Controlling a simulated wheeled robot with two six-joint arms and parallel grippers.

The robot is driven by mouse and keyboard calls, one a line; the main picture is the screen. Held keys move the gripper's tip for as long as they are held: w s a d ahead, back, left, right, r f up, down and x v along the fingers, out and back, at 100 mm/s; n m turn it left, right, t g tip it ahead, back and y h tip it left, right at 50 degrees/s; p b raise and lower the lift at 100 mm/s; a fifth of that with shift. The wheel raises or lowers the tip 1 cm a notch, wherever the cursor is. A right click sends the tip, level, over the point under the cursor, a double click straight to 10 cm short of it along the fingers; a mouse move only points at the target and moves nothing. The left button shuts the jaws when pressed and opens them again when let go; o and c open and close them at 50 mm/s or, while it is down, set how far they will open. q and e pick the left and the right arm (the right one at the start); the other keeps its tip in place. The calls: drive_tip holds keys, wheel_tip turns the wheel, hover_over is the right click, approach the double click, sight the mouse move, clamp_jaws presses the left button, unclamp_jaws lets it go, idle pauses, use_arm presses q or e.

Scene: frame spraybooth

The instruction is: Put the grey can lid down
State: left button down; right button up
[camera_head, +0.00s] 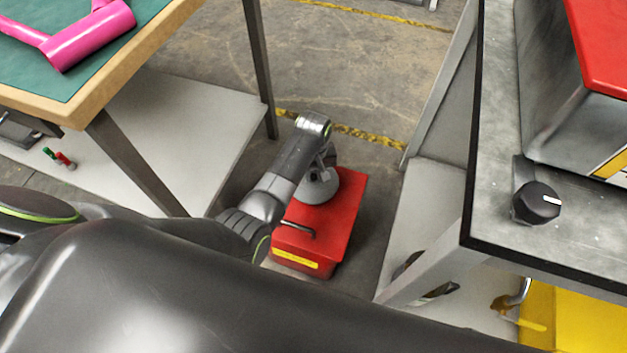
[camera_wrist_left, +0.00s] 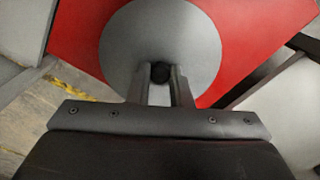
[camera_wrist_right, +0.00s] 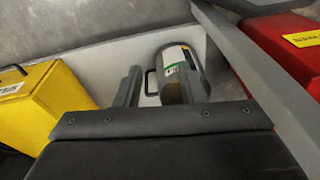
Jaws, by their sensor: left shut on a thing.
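The grey can lid (camera_head: 318,190) is a round disc with a small black knob (camera_wrist_left: 160,72) at its centre. My left gripper (camera_head: 327,170) is shut on the knob, with one finger on each side of it in the left wrist view (camera_wrist_left: 161,82). The lid is level over the far left part of the red box's top (camera_head: 345,215). I cannot tell whether it touches the box. My right gripper (camera_wrist_right: 160,85) is open and empty, and shows only in the right wrist view. Beyond its fingers a grey metal can (camera_wrist_right: 180,72) with a green and white label is partly hidden.
The red box stands on the floor between a green-topped table (camera_head: 90,70) and a grey bench (camera_head: 500,215), with a handle on its top. Yellow containers (camera_head: 575,320) (camera_wrist_right: 45,105) are at the right. A pink part (camera_head: 90,35) lies on the table. Floor beyond the box is clear.

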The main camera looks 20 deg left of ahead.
sight(313, 176)
use_arm(q)
wheel_tip(313, 176, down, 3)
drive_tip(key=shift+r+b, duration=0.1)
drive_tip(key=shift+b, duration=0.4)
drive_tip(key=shift+f, duration=0.2)
use_arm(e)
drive_tip(key=shift+w+a+r+t, duration=0.2)
drive_tip(key=shift+w+r+t, duration=0.2)
drive_tip(key=shift+r, duration=0.35)
use_arm(q)
drive_tip(key=shift+f, duration=0.1)
drive_tip(key=c, duration=1.3)
unclamp_jaws()
